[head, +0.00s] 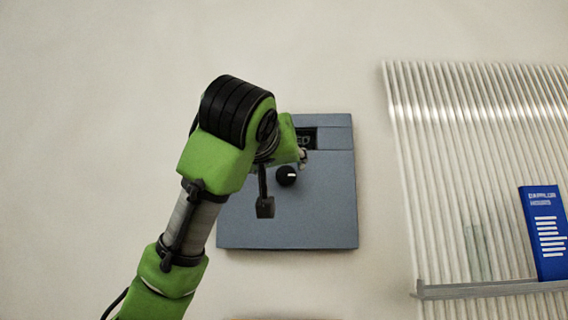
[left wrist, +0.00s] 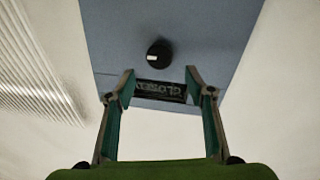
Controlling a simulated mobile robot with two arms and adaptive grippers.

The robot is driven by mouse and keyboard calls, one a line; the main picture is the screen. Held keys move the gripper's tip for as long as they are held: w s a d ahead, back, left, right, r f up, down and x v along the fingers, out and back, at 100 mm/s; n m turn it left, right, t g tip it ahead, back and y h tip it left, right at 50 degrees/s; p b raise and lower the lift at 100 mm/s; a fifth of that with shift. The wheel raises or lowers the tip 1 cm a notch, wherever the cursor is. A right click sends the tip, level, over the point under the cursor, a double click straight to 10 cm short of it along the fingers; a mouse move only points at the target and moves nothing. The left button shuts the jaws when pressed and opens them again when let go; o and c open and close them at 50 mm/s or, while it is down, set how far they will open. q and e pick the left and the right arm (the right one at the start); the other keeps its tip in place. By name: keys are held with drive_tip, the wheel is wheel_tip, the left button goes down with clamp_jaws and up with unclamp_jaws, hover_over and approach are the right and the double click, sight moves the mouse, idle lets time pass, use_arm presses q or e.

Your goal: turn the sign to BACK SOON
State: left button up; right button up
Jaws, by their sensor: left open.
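The sign is a blue-grey panel (head: 320,215) on the wall. Its dark window (head: 306,138) near the top ends in "ED" in the head view; my arm hides the rest. In the left wrist view the window (left wrist: 160,91) reads CLOSED, turned over. A round black knob (head: 287,176) with a white mark sits below the window; it also shows in the left wrist view (left wrist: 158,54). My left gripper (left wrist: 160,72) is open and empty in front of the panel, its fingertips spread just short of the knob in that view. My right gripper is out of view.
A ribbed translucent panel (head: 440,170) hangs to the right, with a grey ledge (head: 470,290) holding a blue booklet (head: 545,235). The wall around the sign is bare.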

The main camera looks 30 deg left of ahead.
sight(285, 175)
use_arm(q)
drive_tip(key=p+x, duration=0.1)
drive_tip(key=x, duration=0.3)
drive_tip(key=shift+w+a, duration=0.2)
drive_tip(key=shift+w, duration=0.05)
drive_tip(key=shift+p+x, duration=0.65)
drive_tip(key=shift+x, duration=0.4)
drive_tip(key=shift+w, duration=0.15)
drive_tip(key=shift+w+a+f, duration=0.1)
drive_tip(key=shift+w+f, duration=0.05)
drive_tip(key=shift+w, duration=0.05)
drive_tip(key=c, duration=1.1)
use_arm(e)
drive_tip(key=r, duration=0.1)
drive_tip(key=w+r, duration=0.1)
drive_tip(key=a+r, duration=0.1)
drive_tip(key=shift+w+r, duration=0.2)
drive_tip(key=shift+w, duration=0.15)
